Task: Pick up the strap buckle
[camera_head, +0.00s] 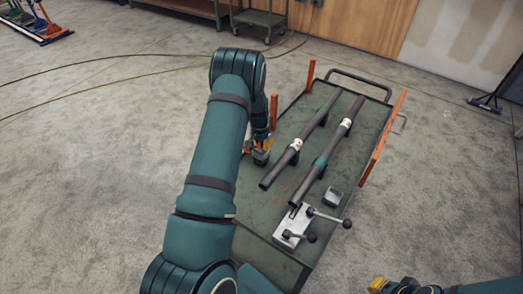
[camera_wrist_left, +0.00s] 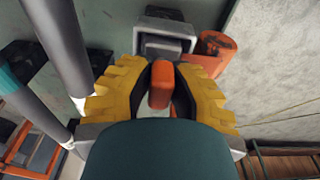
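The strap buckle, a grey metal frame (camera_wrist_left: 165,38) with an orange handle (camera_wrist_left: 160,85), shows in the left wrist view. My left gripper (camera_wrist_left: 161,80) has its yellow fingers close on both sides of the orange handle, with the dark pads seeming to touch it. In the head view the left gripper (camera_head: 260,143) is low at the cart's left edge, partly hidden by my arm, with the grey part of the buckle (camera_head: 262,157) just under it. My right gripper (camera_head: 378,284) shows only as a yellow tip at the bottom right, away from the cart.
The green cart (camera_head: 345,165) carries two dark pipes (camera_head: 305,135) (camera_head: 325,155), a grey block (camera_head: 333,197) and a clamp with black-knobbed levers (camera_head: 297,225). Orange posts (camera_head: 310,75) and an orange rail (camera_head: 383,138) stand at its edges. The floor on the left is open.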

